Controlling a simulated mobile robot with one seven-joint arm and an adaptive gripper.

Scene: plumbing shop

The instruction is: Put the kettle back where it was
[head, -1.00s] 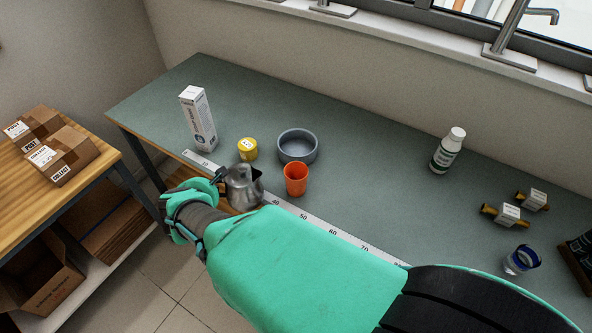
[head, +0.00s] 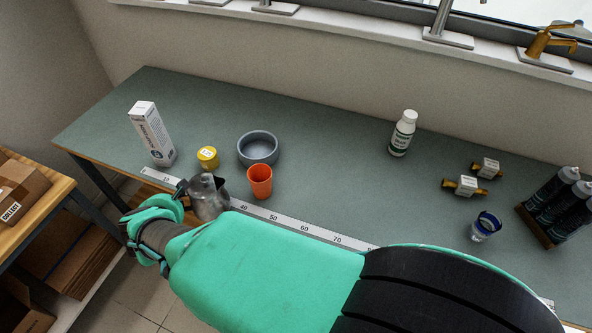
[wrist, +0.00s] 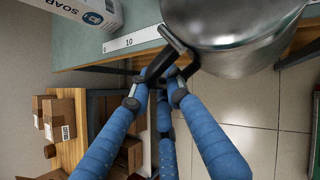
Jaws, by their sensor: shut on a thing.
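The kettle is a metal jug (head: 208,197) with a dark handle, at the front edge of the grey-green bench, left of the orange cup (head: 260,181). My gripper (head: 181,191) is shut on its handle from the left. In the wrist view the shiny kettle body (wrist: 235,35) fills the top right, and my gripper's fingers (wrist: 165,82) close around the dark handle. The kettle looks upright in the head view. Its base is hidden, so I cannot tell whether it touches the bench.
On the bench (head: 330,180) stand a white soap box (head: 152,133), a yellow tin (head: 208,158), a grey bowl (head: 258,148), a white bottle (head: 402,133), brass fittings (head: 465,186) and a blue-rimmed glass (head: 485,226). A ruler strip (head: 290,225) runs along the front edge. The bench centre is clear.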

